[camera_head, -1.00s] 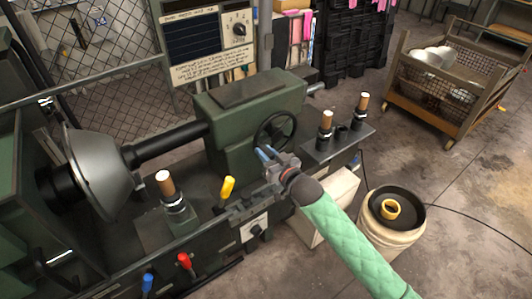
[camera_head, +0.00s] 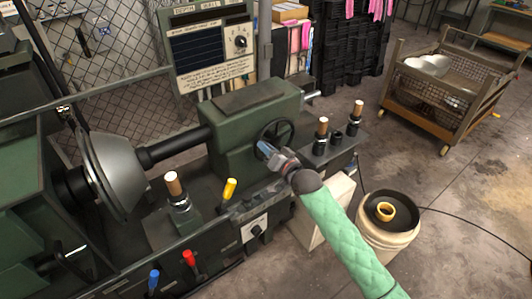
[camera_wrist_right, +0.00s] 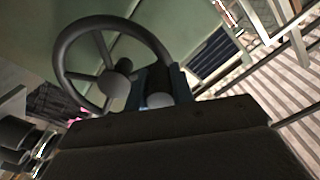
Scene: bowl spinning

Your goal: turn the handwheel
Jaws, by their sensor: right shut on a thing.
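The handwheel (camera_head: 288,129) is a dark spoked wheel on the end of the green tailstock (camera_head: 240,125). In the right wrist view the handwheel (camera_wrist_right: 78,50) fills the upper left, with its spokes and hub in sight. My right gripper (camera_head: 266,149) reaches it from below, on a green-sleeved arm. Its blue-tipped fingers are at the lower part of the rim, shut on the handwheel. In the right wrist view the right gripper's fingers (camera_wrist_right: 158,88) stand at the rim's right side; the exact contact is partly hidden. My left gripper is not in view.
A metal bowl (camera_head: 118,165) sits on the spinning lathe at the left. Wooden-handled tools (camera_head: 322,127) stand on a shelf right of the wheel. A bucket (camera_head: 385,235) and a bowl cart (camera_head: 440,95) stand at the right.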

